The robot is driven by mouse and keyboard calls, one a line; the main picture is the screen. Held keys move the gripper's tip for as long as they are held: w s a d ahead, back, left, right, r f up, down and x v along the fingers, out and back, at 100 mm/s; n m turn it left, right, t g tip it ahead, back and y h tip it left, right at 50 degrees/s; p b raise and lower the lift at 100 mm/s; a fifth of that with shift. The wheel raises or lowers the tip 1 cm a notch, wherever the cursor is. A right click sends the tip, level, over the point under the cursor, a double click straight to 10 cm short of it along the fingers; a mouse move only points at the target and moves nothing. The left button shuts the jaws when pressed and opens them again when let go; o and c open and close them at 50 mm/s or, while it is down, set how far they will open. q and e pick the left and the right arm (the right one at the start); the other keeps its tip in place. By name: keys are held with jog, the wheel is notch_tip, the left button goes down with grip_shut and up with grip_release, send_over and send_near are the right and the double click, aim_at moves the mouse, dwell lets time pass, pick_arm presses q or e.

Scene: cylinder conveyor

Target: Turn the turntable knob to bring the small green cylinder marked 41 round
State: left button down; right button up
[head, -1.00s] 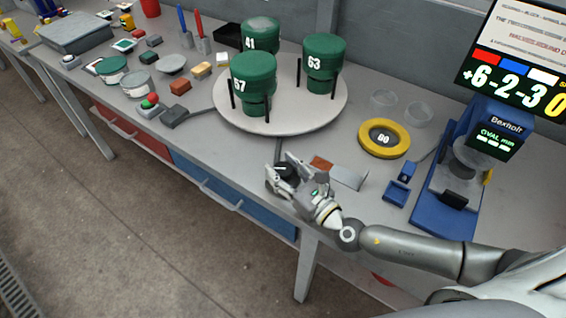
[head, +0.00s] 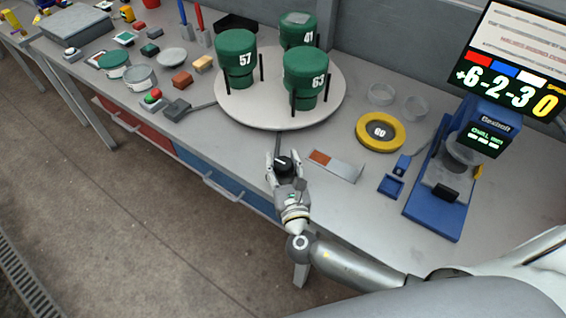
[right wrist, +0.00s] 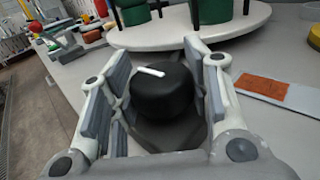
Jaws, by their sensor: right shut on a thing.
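The white round turntable (head: 268,112) carries three green cylinders. The one marked 41 (head: 297,31) stands at the back right, partly hidden by the one marked 63 (head: 306,78), which is at the front right. The one marked 57 (head: 237,58) is at the left. The black knob (right wrist: 163,94), with a white line on top, sits at the bench's front edge before the turntable; it shows in the head view too (head: 284,163). My right gripper (head: 282,160) is shut on the knob, one finger on each side. My left gripper is out of view.
A grey plate with an orange patch (head: 335,166) lies just right of the knob. Further right are a yellow ring marked 60 (head: 380,132), a blue tray (head: 391,186) and a blue device (head: 440,205). Small blocks and dishes crowd the bench left of the turntable.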

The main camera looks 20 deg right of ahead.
jog(key=shift+r, duration=0.1)
jog(key=o, duration=1)
jog(key=s, duration=0.4)
jog(key=s+a, duration=0.1)
jog(key=s, duration=0.7)
jog(key=shift+a, duration=0.2)
jog(key=shift+w, duration=0.1)
jog(key=shift+c, duration=0.2)
